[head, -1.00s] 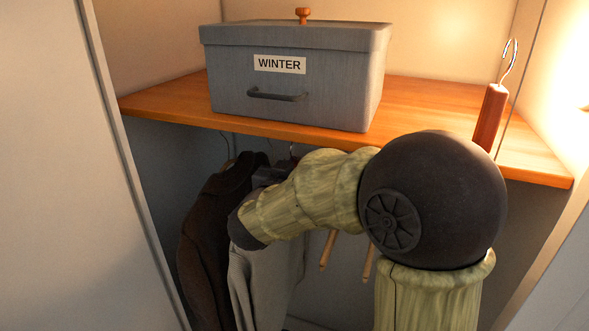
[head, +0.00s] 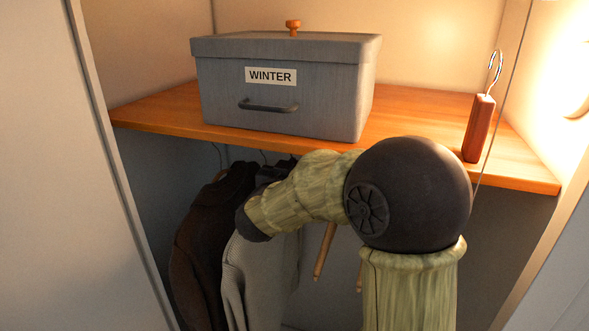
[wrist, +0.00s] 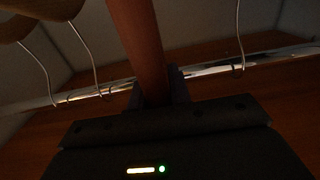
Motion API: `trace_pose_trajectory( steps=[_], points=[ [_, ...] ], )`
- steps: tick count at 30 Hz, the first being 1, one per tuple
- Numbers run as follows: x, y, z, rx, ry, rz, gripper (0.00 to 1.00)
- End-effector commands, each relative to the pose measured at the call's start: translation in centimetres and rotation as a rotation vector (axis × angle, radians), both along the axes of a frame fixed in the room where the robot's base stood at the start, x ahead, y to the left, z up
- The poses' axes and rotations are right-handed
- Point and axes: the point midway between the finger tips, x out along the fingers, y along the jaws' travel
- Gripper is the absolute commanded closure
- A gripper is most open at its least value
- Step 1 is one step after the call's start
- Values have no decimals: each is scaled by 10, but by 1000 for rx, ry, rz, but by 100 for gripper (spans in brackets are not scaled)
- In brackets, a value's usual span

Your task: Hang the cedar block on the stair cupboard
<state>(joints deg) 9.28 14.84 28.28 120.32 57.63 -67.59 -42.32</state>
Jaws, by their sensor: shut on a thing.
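In the wrist view my gripper (wrist: 157,88) is shut on a reddish-brown bar, which I take to be the cedar block (wrist: 138,40). The block stands up from the jaws in front of the metal rail (wrist: 212,70). Its upper end is out of the picture, so its hook and any contact with the rail cannot be seen. In the head view my arm reaches into the stair cupboard below its orange-brown shelf (head: 165,117), and the held block is hidden. A similar reddish-brown block with a wire hook (head: 478,128) stands on the shelf at the right.
A grey lidded box labelled WINTER (head: 285,118) stands on the shelf. A dark brown coat (head: 205,235) and a grey garment (head: 260,280) hang below, left of my arm. Hanger wires (wrist: 238,35) flank the held block. A pale door panel (head: 40,180) bounds the left.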

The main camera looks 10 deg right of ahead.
Motion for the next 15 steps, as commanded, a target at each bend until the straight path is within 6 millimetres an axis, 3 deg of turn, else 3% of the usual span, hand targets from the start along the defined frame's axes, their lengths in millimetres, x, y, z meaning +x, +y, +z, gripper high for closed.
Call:
trace_pose_trajectory(
  steps=[15],
  points=[
    [21, -14, -1, -1, -1, -1, 100]
  ],
)
